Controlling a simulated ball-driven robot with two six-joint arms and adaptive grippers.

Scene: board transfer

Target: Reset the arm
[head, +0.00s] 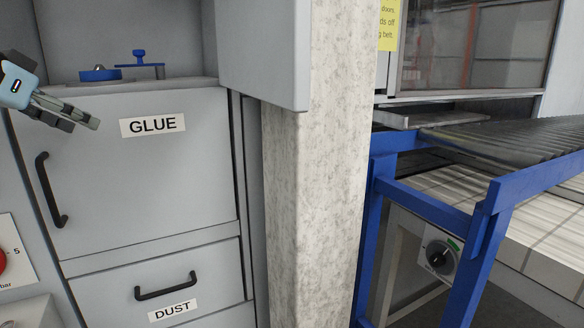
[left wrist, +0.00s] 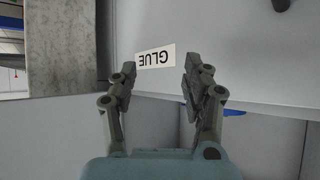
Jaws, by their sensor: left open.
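My left gripper (head: 68,115) shows at the left edge of the head view, in front of the upper left part of the grey GLUE cabinet door (head: 140,190). In the left wrist view its two fingers (left wrist: 157,82) are spread apart with nothing between them. The GLUE label (left wrist: 155,57) shows upside down beyond the fingers. Whether the gripper touches the door cannot be told, but no object is held. My right gripper is in neither view.
A black handle (head: 52,190) is on the GLUE door, with a DUST drawer (head: 165,285) below. Blue fittings (head: 100,74) sit on the ledge above. A concrete pillar (head: 315,200) stands right of the cabinet. A roller conveyor (head: 510,140) on a blue frame is at the right.

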